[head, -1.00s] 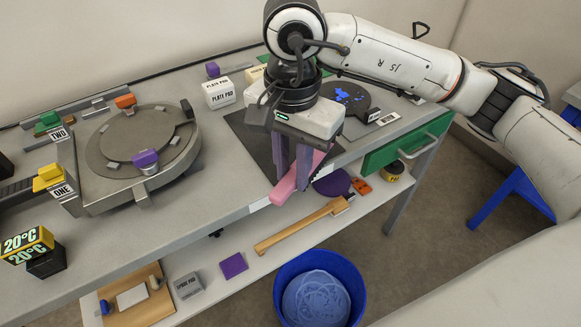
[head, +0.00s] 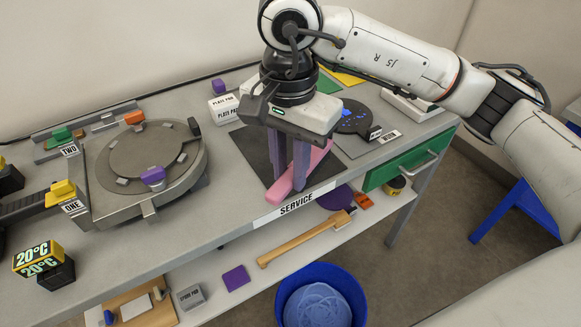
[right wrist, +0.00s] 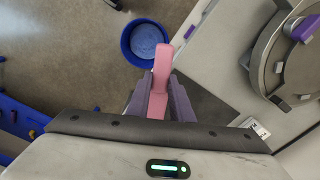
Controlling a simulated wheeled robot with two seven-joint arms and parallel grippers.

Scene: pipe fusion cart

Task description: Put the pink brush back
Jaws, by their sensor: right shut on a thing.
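The pink brush (head: 284,188) is between the purple fingers of my right gripper (head: 289,183), which is shut on it. It lies lengthwise over the dark mat (head: 248,152) by the SERVICE label (head: 297,204) at the bench's front edge. In the right wrist view the brush (right wrist: 162,62) sticks out beyond the gripper fingers (right wrist: 160,95). My left gripper is not in view.
A round turntable fixture (head: 140,165) stands to the left. PLATE PAD boxes (head: 222,108) are behind the mat. A dark disc with blue bits (head: 352,115) lies to the right. Below are a lower shelf with a wooden-handled brush (head: 300,240) and a blue bucket (head: 350,275).

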